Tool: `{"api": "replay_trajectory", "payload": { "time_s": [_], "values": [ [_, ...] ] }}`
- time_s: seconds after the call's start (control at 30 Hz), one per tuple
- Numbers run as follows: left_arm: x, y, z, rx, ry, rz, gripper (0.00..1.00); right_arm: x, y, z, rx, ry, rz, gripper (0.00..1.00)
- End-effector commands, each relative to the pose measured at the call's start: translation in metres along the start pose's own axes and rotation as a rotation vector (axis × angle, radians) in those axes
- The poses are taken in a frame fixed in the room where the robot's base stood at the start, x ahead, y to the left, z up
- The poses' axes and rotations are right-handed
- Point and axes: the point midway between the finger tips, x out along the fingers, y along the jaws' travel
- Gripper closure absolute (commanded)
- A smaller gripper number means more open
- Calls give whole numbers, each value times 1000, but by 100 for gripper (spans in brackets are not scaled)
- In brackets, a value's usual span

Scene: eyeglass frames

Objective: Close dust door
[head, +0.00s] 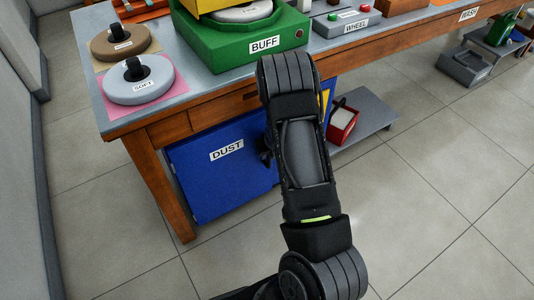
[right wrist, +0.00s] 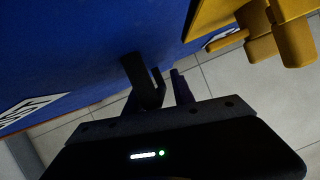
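The blue dust door (head: 215,175), with a white DUST label, is under the workbench at the left in the head view. Its right part is hidden behind my right arm. It also fills the upper left of the right wrist view (right wrist: 90,50). My right gripper (head: 266,150) is at the door's right side, mostly hidden by my arm. In the right wrist view its two dark fingers (right wrist: 163,88) stand apart with nothing visible between them. One fingertip overlaps the door; I cannot tell whether it touches. I cannot tell how far the door stands open. My left gripper is not visible.
A yellow part (right wrist: 265,25) juts out beside the door's edge in the right wrist view. A red bin (head: 342,122) sits on a low grey shelf (head: 375,108) right of my arm. The green BUFF machine (head: 235,45) stands on the bench. Tiled floor in front is clear.

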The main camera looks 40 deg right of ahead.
Motion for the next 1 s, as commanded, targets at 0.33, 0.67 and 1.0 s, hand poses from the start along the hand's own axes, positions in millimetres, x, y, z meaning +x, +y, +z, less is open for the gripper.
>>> {"api": "replay_trajectory", "payload": {
  "time_s": [0.33, 0.67, 1.0],
  "values": [
    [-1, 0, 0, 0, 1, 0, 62, -2, 2, 1, 0, -1, 3, 64],
    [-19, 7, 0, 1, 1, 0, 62, -45, 2, 3, 0, -2, 4, 64],
    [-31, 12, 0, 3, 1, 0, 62, -79, 1, 1, 0, 0, 2, 64]
  ]
}}
